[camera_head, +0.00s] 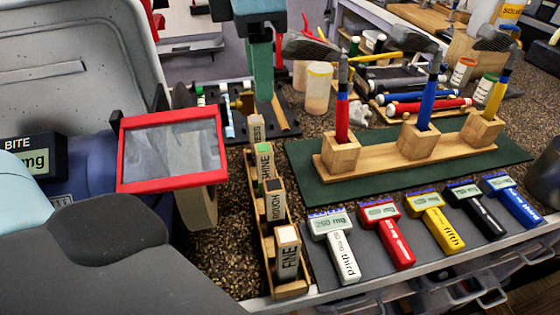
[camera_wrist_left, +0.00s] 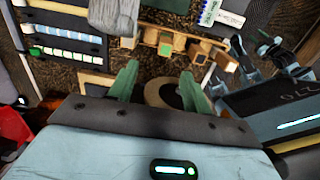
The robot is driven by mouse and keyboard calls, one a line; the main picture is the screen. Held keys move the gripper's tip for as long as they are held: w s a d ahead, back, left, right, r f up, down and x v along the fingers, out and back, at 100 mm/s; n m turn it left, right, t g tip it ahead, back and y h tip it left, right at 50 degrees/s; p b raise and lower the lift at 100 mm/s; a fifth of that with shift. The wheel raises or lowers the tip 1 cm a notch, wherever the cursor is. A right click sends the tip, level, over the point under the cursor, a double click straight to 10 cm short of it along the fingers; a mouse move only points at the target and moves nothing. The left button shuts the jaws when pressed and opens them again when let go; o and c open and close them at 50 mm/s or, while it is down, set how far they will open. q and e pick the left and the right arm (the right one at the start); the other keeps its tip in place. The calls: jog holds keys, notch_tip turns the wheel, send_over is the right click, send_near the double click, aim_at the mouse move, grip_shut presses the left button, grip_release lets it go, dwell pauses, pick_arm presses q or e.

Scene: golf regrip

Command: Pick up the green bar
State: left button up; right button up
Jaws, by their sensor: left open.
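The green bar (camera_head: 265,158) stands in a narrow wooden tray (camera_head: 292,291), between other labelled bars. Its label reads "SHINE". In the left wrist view the green end of the bar (camera_wrist_left: 165,48) shows in the tray, above and beyond my fingertips. My left gripper (camera_head: 262,97) points down from the top of the head view, seen edge-on, and looks to be raised above the bench. In the left wrist view its two green fingers (camera_wrist_left: 159,70) are apart, with nothing held between them.
A red-framed clear panel (camera_head: 170,150) stands left of the tray, partly hiding a tape roll (camera_head: 198,208). Labelled gauges, including a white one (camera_head: 334,235), lie to the right.

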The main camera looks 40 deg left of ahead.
aim_at(263, 148)
pick_arm(q)
jog(key=f, duration=0.1)
jog(key=f+b, duration=0.1)
jog(key=f, duration=0.1)
jog(key=shift+w+d+f, duration=0.15)
jog(key=shift+w+f, duration=0.05)
jog(key=shift+f, duration=0.1)
jog(key=shift+s+d+f+b, duration=0.45)
jog(key=shift+s+f+b, duration=0.25)
jog(key=shift+b, duration=0.15)
jog(key=shift+w+f, duration=0.1)
jog(key=shift+f, duration=0.1)
jog(key=shift+w+a+f, duration=0.1)
jog(key=shift+w+a, duration=0.1)
jog(key=shift+w, duration=0.1)
jog(key=shift+s+f, duration=0.2)
jog(key=shift+f, duration=0.8)
jog(key=shift+w+f, duration=0.1)
jog(key=shift+f, duration=0.15)
jog(key=shift+a+f, duration=0.1)
jog(key=shift+f, duration=2.45)
jog(key=shift+s, duration=0.2)
pick_arm(e)
jog(key=f, duration=0.3)
jog(key=shift+s+d+f, duration=0.1)
jog(key=shift+s+d, duration=0.05)
jog(key=shift+s, duration=0.2)
